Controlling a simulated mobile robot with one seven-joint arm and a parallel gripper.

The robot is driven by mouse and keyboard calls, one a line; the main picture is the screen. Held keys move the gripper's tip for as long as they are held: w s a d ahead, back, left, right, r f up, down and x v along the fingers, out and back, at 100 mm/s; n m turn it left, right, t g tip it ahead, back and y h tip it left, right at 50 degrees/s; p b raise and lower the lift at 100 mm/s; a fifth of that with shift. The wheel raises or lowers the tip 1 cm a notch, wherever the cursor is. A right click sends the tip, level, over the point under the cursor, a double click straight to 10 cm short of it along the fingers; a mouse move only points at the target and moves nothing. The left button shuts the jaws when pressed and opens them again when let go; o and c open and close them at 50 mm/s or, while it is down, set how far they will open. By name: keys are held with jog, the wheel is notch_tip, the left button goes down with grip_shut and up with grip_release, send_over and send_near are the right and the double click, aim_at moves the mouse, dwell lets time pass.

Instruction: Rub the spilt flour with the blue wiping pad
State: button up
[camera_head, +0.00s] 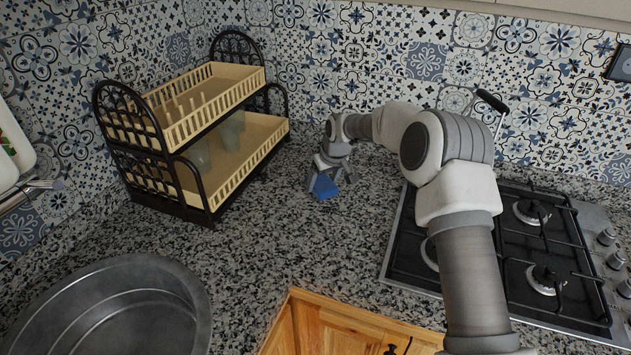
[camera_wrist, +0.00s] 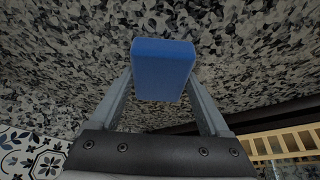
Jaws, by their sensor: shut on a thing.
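The blue wiping pad (camera_head: 325,187) is held between the fingers of my gripper (camera_head: 324,181), in the corner part of the counter right of the dish rack. In the wrist view the blue pad (camera_wrist: 163,66) sits between the two grey fingertips of my gripper (camera_wrist: 160,82), which is shut on it. The pad is low over the speckled granite counter (camera_head: 270,235); I cannot tell whether it touches. I cannot make out any spilt flour against the black, white and grey speckle in either view.
A two-tier dish rack (camera_head: 205,130) with glasses stands at the left of my gripper. A gas hob (camera_head: 405,270) lies to the right, with a pan handle (camera_head: 491,100) behind my arm. A metal sink (camera_head: 190,290) is at front left. The tiled wall (camera_head: 290,60) closes the back.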

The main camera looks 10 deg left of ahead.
jog(key=shift+s+d, duration=0.2)
jog(key=shift+d, duration=0.65)
jog(key=shift+r, duration=0.1)
jog(key=shift+r+p, duration=1.55)
jog(key=shift+r, duration=1.45)
jog(key=shift+r+p, duration=0.9)
jog(key=shift+r, duration=0.6)
